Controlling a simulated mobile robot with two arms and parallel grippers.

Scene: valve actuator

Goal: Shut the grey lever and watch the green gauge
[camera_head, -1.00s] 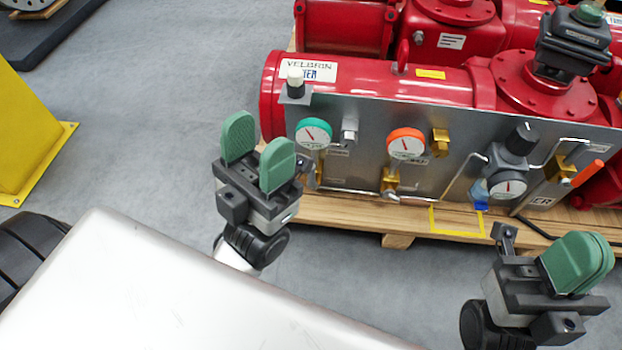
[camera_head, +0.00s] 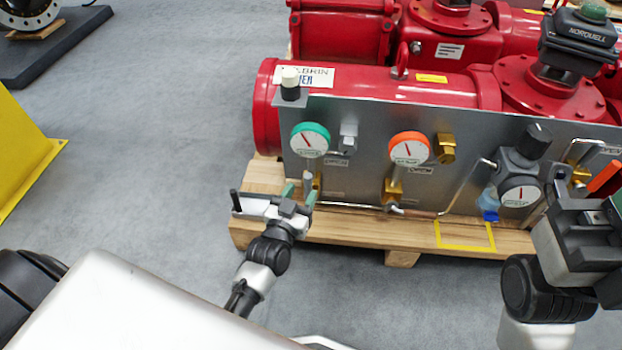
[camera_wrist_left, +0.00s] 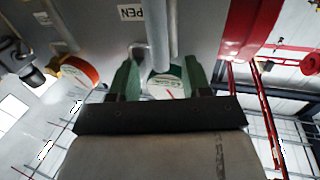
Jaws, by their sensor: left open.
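The green-rimmed gauge (camera_head: 310,140) is at the panel's left end, its needle pointing up and left. It also shows between my fingers in the wrist view (camera_wrist_left: 167,87). My left gripper (camera_head: 300,190) is open just below that gauge, close to the panel's lower edge. In the wrist view a grey rod (camera_wrist_left: 157,38), seemingly the grey lever, lies across the gap between the green fingers. I cannot tell whether they touch it. In the head view the fingers partly hide the lever area. My right gripper (camera_head: 614,210) is at the right edge, its fingers partly out of frame.
The grey panel (camera_head: 365,125) also carries an orange-rimmed gauge (camera_head: 409,148), a dark-knobbed regulator (camera_head: 520,180) and an orange handle (camera_head: 604,177). Red actuator bodies (camera_head: 420,92) lie behind it on a wooden pallet (camera_head: 262,180). The floor at left is clear up to a yellow stand (camera_head: 20,160).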

